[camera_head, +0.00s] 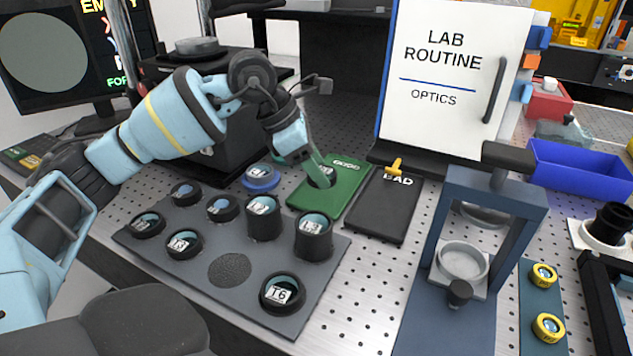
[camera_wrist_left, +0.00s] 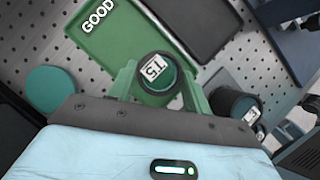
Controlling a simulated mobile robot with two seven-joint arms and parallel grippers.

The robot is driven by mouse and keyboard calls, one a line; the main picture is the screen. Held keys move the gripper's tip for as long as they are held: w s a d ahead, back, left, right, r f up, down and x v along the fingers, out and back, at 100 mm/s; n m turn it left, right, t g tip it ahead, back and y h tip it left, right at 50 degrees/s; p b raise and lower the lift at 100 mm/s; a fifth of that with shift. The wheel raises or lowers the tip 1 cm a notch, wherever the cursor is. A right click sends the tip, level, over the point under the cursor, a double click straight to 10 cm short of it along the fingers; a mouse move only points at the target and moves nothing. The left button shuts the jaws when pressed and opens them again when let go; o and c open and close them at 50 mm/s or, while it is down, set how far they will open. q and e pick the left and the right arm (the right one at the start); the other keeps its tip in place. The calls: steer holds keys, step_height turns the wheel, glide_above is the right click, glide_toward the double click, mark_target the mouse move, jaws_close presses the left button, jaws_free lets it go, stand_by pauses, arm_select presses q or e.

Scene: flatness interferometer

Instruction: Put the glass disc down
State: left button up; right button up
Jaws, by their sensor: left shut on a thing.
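The glass disc (camera_head: 321,179) is dark-rimmed with a white label, which reads T5 in the left wrist view (camera_wrist_left: 157,75). My left gripper (camera_head: 318,172) is shut on it, with its green fingers on either side of the rim in the left wrist view. The disc is over the near part of the green GOOD tray (camera_head: 345,188); I cannot tell whether it touches the tray. The tray's GOOD end shows bare in the left wrist view (camera_wrist_left: 113,45). My right gripper is not in view.
The black BAD tray (camera_head: 382,215) lies right of the green tray, with a yellow piece at its far end. A dark grey rack (camera_head: 190,260) with several labelled discs stands at front left. A blue round piece (camera_head: 260,184) is left of the green tray. A blue-grey press (camera_head: 430,255) stands right.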

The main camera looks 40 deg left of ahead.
arm_select(q)
steer(key=shift+f, duration=1.85)
steer(key=shift+f, duration=0.1)
steer(key=o, duration=1.1)
steer(key=shift+s+a+r, duration=0.15)
steer(key=shift+a+r, duration=0.05)
steer(key=shift+r, duration=0.4)
steer(key=v, duration=1.1)
steer(key=shift+f, duration=0.1)
